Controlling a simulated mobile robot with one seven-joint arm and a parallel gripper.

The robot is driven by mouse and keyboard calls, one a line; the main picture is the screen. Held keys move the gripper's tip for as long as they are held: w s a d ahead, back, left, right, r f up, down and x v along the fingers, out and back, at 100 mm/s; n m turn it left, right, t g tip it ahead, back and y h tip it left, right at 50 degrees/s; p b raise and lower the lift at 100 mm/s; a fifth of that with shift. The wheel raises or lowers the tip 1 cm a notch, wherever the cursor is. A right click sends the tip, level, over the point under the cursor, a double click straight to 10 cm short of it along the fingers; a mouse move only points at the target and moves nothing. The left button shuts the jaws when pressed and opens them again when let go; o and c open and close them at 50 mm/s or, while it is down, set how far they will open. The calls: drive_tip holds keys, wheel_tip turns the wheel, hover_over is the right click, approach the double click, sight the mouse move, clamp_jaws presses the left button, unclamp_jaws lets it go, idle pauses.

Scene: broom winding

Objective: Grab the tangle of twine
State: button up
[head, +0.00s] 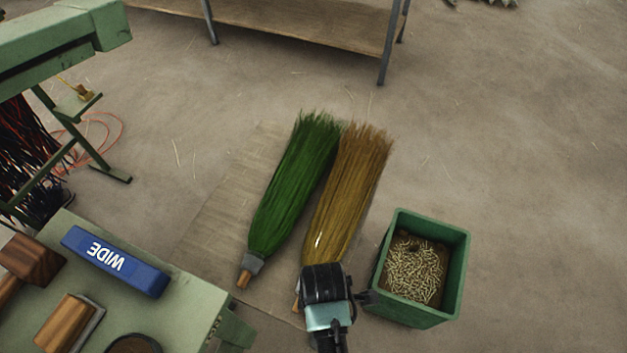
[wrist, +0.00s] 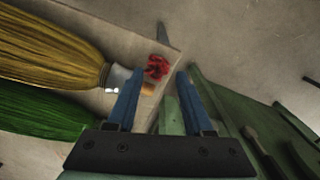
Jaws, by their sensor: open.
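A small red tangle (wrist: 157,66), which looks like the twine, lies on the pale mat in the wrist view, just beyond the handle end of the yellow broom. My gripper (wrist: 159,74) is open, and its two blue fingers stand on either side of the tangle in the picture. Nothing is held between them. I cannot tell how far above the tangle the fingers are. In the head view my wrist covers the yellow broom's handle end, and neither the red tangle nor the fingertips show there.
A yellow broom head (head: 347,190) and a green broom head (head: 296,185) lie side by side on the mat (head: 222,215). A green bin (head: 459,273) with pale clippings stands close right of my wrist. A green bench (head: 190,320) with a blue WIDE block (head: 115,262) is at left.

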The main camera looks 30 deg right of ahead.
drive_tip(key=f, duration=0.4)
drive_tip(key=w+f+b, duration=0.1)
drive_tip(key=f, duration=0.1)
drive_tip(key=shift+a+f, duration=0.25)
drive_tip(key=shift+a, duration=0.15)
clamp_jaws()
